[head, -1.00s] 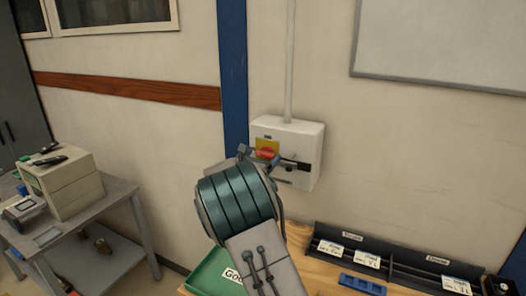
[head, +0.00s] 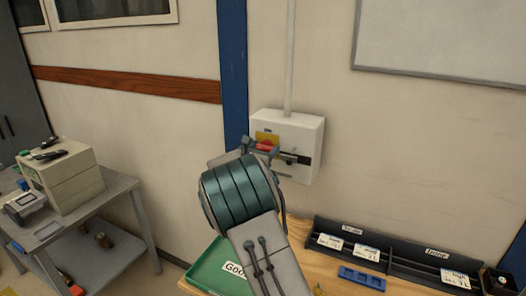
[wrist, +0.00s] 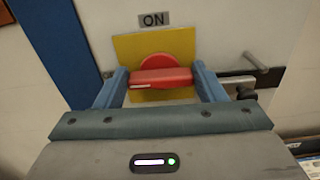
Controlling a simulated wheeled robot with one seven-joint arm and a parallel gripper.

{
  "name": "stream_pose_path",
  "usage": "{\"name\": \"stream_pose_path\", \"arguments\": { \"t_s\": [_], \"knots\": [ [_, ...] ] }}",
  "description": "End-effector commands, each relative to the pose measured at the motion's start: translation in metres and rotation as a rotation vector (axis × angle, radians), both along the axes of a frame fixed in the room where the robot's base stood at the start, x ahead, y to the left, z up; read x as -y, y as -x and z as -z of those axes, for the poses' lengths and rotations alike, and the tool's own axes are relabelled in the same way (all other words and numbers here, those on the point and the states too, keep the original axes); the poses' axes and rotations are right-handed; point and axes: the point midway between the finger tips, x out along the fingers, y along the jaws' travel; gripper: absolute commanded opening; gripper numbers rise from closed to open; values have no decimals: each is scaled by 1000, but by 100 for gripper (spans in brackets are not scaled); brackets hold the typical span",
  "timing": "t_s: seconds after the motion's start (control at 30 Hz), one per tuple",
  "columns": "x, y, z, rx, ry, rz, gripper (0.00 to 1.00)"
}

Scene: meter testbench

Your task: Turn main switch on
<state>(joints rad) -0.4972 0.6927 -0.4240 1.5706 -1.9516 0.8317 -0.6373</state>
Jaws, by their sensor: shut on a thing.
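The main switch is a red rotary handle (wrist: 162,80) on a yellow plate (wrist: 125,48), on the front of a white wall box (head: 310,125). The word "ON" (wrist: 154,19) is on a label above the plate. The handle's bar lies about level in the wrist view. My gripper (wrist: 162,88) has its blue fingers at the two ends of the bar and is shut on it. In the head view my gripper (head: 261,147) is at the box's front left and hides part of the red handle (head: 266,146).
A metal lever (wrist: 228,83) sticks out right of the switch. Below are a wooden bench with a green tray (head: 206,277), black label bins (head: 405,252) and a blue block (head: 362,279). A grey side table (head: 118,190) stands at left.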

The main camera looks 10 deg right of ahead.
Motion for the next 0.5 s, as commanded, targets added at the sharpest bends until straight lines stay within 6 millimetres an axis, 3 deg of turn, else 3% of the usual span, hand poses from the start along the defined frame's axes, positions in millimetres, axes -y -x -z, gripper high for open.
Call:
{"name": "stream_pose_path", "arguments": {
  "t_s": [0.5],
  "knots": [
    [1,1,10,193,-262,-2,41]
  ]
}}
